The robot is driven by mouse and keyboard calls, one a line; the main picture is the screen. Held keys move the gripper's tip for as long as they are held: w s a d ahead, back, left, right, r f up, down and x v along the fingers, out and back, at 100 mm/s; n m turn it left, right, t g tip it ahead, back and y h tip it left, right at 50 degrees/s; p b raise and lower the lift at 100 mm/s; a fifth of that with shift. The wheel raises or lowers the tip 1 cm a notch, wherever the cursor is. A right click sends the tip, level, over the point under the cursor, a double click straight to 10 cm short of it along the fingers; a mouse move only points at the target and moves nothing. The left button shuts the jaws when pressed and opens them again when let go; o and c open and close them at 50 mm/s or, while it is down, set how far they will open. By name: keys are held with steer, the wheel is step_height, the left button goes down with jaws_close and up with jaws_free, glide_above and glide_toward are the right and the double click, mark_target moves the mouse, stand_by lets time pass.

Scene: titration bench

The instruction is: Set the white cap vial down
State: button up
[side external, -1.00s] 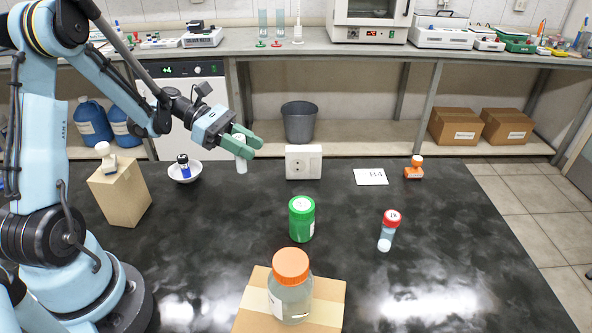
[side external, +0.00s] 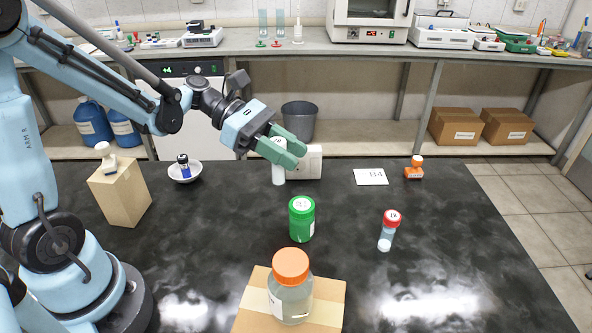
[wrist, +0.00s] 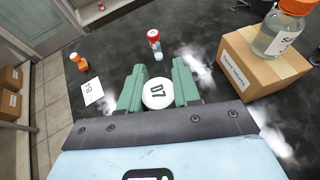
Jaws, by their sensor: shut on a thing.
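The white cap vial (side external: 278,174) hangs upright from my gripper (side external: 284,147), which is shut on it near the cap. In the wrist view its white cap (wrist: 157,93), marked 07, sits between the two green fingers of my gripper (wrist: 158,90). The vial is in front of the white socket box, at its left in the side view. I cannot tell how far its base is above the black table (side external: 350,230).
A white card marked B4 (side external: 371,177) lies right of the gripper, with an orange-capped bottle (side external: 414,168) beside it. A green jar (side external: 302,219), a red-capped vial (side external: 389,231) and an orange-lidded bottle on a box (side external: 291,289) stand nearer. The socket box (side external: 312,160) stands close behind the vial.

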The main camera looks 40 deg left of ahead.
steer(key=s+d+m+g, duration=0.1)
steer(key=d+m+g, duration=0.25)
steer(key=d, duration=1.65)
steer(key=s+d+m+g, duration=0.35)
steer(key=s+d, duration=0.55)
steer(key=d, duration=0.6)
steer(key=shift+n+h, duration=0.3)
steer(key=shift+n, duration=0.1)
steer(key=shift+w+a+f, duration=0.45)
steer(key=shift+w+f, duration=1.35)
steer(key=shift+w, duration=0.05)
steer(key=shift+w+a+f, duration=0.45)
steer(key=shift+w+f, duration=1.3)
steer(key=shift+w, duration=0.05)
steer(key=shift+w+a+f, duration=0.45)
steer(key=shift+w+f, duration=1.35)
steer(key=shift+w, duration=0.05)
steer(key=shift+f, duration=0.15)
steer(key=o, duration=1)
